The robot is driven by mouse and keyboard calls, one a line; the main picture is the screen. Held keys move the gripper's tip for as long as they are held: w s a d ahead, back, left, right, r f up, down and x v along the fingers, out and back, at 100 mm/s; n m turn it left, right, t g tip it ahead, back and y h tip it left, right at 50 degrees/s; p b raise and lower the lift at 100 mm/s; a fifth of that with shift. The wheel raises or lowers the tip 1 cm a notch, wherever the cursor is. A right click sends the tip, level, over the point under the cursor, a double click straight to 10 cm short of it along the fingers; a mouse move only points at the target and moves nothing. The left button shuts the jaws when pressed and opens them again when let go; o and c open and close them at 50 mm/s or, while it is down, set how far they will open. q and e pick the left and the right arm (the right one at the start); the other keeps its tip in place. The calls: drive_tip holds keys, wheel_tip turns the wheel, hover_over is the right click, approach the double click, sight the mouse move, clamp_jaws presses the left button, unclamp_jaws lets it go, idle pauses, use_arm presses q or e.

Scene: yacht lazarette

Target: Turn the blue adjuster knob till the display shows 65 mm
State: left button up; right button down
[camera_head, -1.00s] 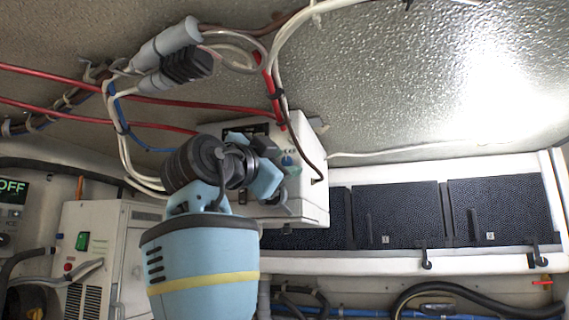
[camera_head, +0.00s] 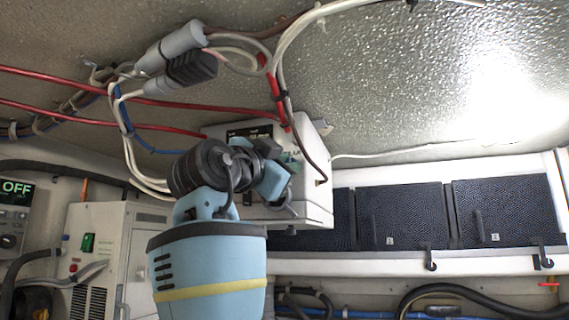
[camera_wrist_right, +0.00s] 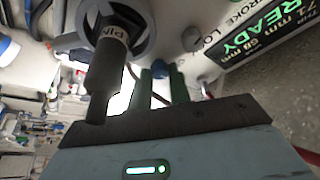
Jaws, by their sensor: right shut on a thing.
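The white box (camera_head: 318,205) with the adjuster hangs under the ceiling in the head view. My right gripper (camera_head: 288,160) is up against its front face and hides the blue knob there. In the right wrist view the blue adjuster knob (camera_wrist_right: 158,68) sits between the green fingertips of my right gripper (camera_wrist_right: 161,86), which is shut on it. The display (camera_wrist_right: 250,38) is turned in that view and cut off by the edge. It shows READY in green and smaller mm readings; one looks like 71 mm, the other is unclear. My left gripper is not in view.
A dark round fitting with a ring (camera_wrist_right: 115,35) stands close beside the fingers. Red cables (camera_head: 150,103) and a brown cable run over the box. A grey connector (camera_head: 172,45) hangs at the upper left. Black panels (camera_head: 405,215) line the right.

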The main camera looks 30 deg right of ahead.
drive_tip(key=shift+s+d+n+t+y, duration=0.1)
drive_tip(key=shift+n+t+y, duration=0.25)
drive_tip(key=shift+n+t, duration=1.05)
drive_tip(key=shift+s+d+n+t+y, duration=0.1)
drive_tip(key=shift+n+t+y, duration=0.3)
drive_tip(key=shift+n, duration=1.85)
drive_tip(key=shift+s+n+t+y, duration=0.1)
drive_tip(key=shift+n+t+y, duration=0.15)
drive_tip(key=shift+n+t, duration=1.2)
drive_tip(key=shift+n+g, duration=0.45)
drive_tip(key=shift+n, duration=0.15)
drive_tip(key=c, duration=1.3)
unclamp_jaws()
drive_tip(key=shift+w, duration=0.1)
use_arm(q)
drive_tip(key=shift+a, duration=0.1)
use_arm(e)
drive_tip(key=shift+f, duration=0.15)
